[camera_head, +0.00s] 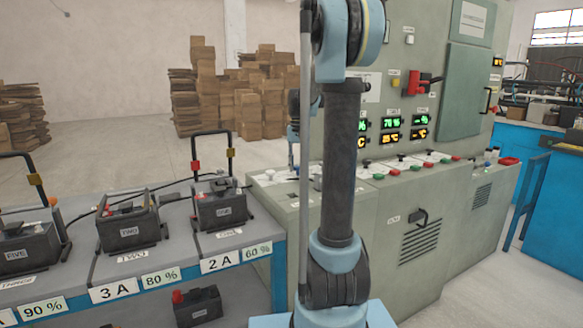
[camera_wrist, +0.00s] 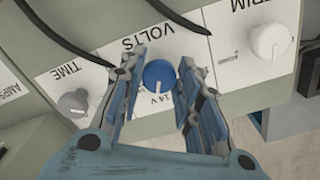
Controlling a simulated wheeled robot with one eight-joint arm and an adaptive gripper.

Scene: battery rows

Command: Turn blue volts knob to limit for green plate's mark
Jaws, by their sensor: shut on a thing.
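The blue volts knob (camera_wrist: 158,76) sits on a white plate marked VOLTS (camera_wrist: 130,48) in the wrist view. A white pointer line on it points toward the bottom of the picture, near a "14 V" mark (camera_wrist: 158,100). My gripper (camera_wrist: 161,85) has one blue-and-black finger on each side of the knob and is shut on it. Other scale marks are hidden by the fingers. In the head view my arm hides the knob. Pale green percent plates, such as 80% (camera_head: 161,277) and 60% (camera_head: 257,250), line the bench edge.
A grey time knob (camera_wrist: 73,103) and a white trim knob (camera_wrist: 270,41) flank the blue one. Dark cables (camera_wrist: 68,35) run close above the fingers. In the head view, batteries (camera_head: 128,231) stand on the bench, and lit displays (camera_head: 391,123) show on the grey-green cabinet.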

